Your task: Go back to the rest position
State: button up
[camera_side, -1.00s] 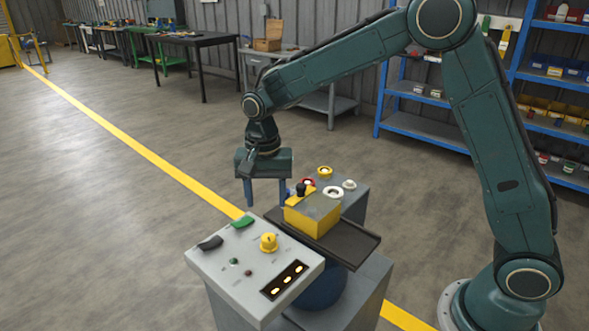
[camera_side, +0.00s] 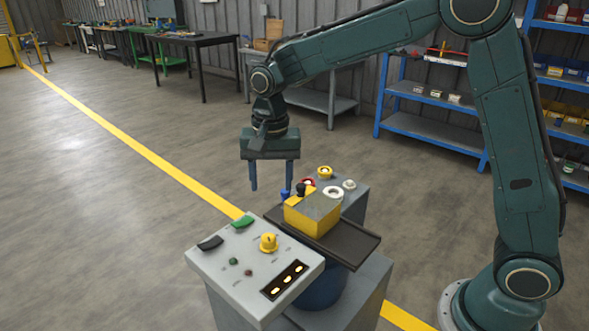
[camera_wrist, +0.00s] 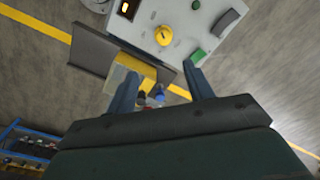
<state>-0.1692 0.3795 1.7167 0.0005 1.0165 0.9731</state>
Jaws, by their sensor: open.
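My gripper (camera_side: 272,188) hangs with its fingers pointing down, open and empty. It is above and just left of the yellow box (camera_side: 312,213) in the side view, apart from it. The box carries a black knob and a white ring on top and sits on a dark tray (camera_side: 352,248). In the wrist view my gripper (camera_wrist: 160,84) shows two spread fingers, with part of the yellow box (camera_wrist: 146,72) beyond them. A small blue piece (camera_side: 285,195) stands beside the box, under the right finger.
A grey control panel (camera_side: 220,262) with a yellow knob (camera_side: 268,242) and lit lamps stands in front. Blue shelves (camera_side: 430,125) stand at the back right. Floor at the left is clear.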

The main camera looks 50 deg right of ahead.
jog(key=s+d+r+n+t, duration=0.1)
jog(key=s+d+r+n, duration=0.15)
jog(key=s+r, duration=0.4)
jog(key=s+d+r+n+t, duration=0.1)
jog(key=s+d+n+t, duration=0.1)
jog(key=s, duration=0.8)
jog(key=s+d+r+n+t, duration=0.1)
jog(key=s+d+n+t, duration=0.1)
jog(key=s, duration=0.8)
jog(key=d+n, duration=0.1)
jog(key=n, duration=0.1)
jog(key=shift+s+n, duration=0.25)
jog(key=shift+n, duration=0.1)
